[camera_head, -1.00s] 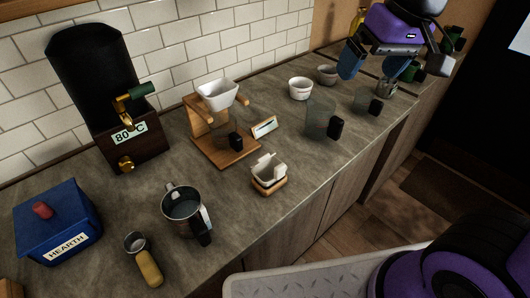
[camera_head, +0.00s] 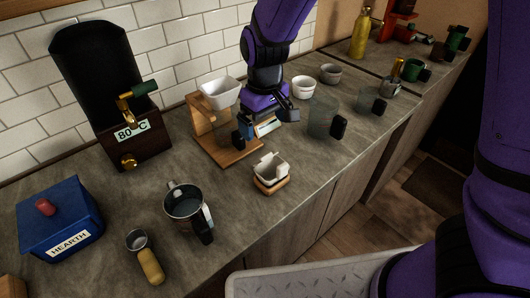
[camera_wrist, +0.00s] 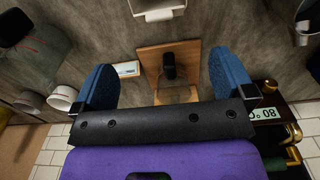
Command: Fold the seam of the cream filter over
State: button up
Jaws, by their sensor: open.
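The cream filter (camera_head: 270,166) stands upright on a small wooden base (camera_head: 271,186) near the counter's front edge, its top edge uneven. Part of it shows at the top of the wrist view (camera_wrist: 158,9). I cannot make out its seam. My gripper (camera_head: 264,126) is open and empty, pointing down over the wooden dripper stand (camera_head: 235,154), behind and apart from the filter. In the wrist view my blue fingers (camera_wrist: 163,85) are spread with the stand between and below them.
A white dripper (camera_head: 221,91) sits on the stand, close to my gripper. A glass carafe (camera_head: 322,117) and white bowl (camera_head: 303,87) stand to the right. A metal jug (camera_head: 184,204), a scoop (camera_head: 150,264) and a blue box (camera_head: 58,216) are at left.

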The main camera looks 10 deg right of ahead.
aim_at(265, 158)
notch_tip(265, 158, down, 11)
jog(key=shift+r, duration=0.2)
dwell(0.3)
jog(key=c, duration=0.9)
